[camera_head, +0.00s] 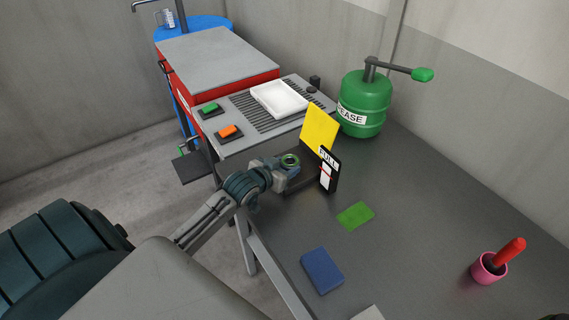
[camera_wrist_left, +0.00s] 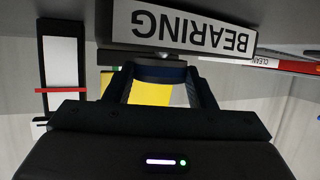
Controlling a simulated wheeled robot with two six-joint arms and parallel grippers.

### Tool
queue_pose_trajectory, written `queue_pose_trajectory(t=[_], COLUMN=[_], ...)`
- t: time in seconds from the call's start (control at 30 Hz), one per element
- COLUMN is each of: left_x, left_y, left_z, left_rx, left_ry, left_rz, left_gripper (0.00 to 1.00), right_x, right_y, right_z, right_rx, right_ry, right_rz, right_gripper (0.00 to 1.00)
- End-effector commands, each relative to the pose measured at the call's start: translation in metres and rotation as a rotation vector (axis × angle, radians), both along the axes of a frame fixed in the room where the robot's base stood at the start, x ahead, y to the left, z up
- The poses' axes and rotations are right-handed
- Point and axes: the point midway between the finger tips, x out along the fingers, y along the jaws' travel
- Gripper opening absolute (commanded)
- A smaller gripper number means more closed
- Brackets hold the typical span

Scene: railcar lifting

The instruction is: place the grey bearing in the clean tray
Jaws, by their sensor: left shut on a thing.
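My left gripper (camera_head: 289,166) is above the near left edge of the dark bench. It is shut on the grey bearing (camera_head: 289,160), a small ring that shows partly in the head view. In the left wrist view a dark rounded piece, likely the bearing (camera_wrist_left: 160,72), sits between the fingertips. The clean tray (camera_head: 279,99) is a shallow white tray on the slotted grey worktop, behind the gripper and apart from it. It looks empty. My right gripper is not in view.
A black stand with a PULL label (camera_head: 328,157) and a yellow card (camera_head: 321,127) are right beside the gripper. A green grease pump (camera_head: 364,105) stands behind. Green (camera_head: 211,108) and orange (camera_head: 229,131) blocks flank the tray's left. A blue block (camera_head: 321,270) lies in front.

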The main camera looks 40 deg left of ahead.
Motion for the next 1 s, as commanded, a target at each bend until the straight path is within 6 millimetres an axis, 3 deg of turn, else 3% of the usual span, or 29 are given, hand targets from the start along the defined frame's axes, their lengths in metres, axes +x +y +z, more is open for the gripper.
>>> queue_pose_trajectory(t=[0.07,0.47,0.5,0.6,1.0], left_x=[0.000,0.000,0.000,0.000,0.000], left_y=[0.000,0.000,0.000,0.000,0.000], left_z=[0.000,-0.007,-0.008,-0.008,-0.011], left_rx=[0.000,0.001,0.001,0.001,0.002], left_ry=[-0.002,-0.004,-0.002,-0.002,-0.002], left_rz=[0.000,0.000,0.000,0.000,-0.001], left_gripper=[0.19,0.19,0.54,0.72,0.72], right_x=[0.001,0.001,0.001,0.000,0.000], right_y=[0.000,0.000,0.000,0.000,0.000], right_z=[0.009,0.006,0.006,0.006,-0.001], right_rx=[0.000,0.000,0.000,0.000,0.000], right_ry=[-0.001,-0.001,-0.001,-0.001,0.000], right_rz=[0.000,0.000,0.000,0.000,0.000], right_gripper=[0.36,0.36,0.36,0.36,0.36])
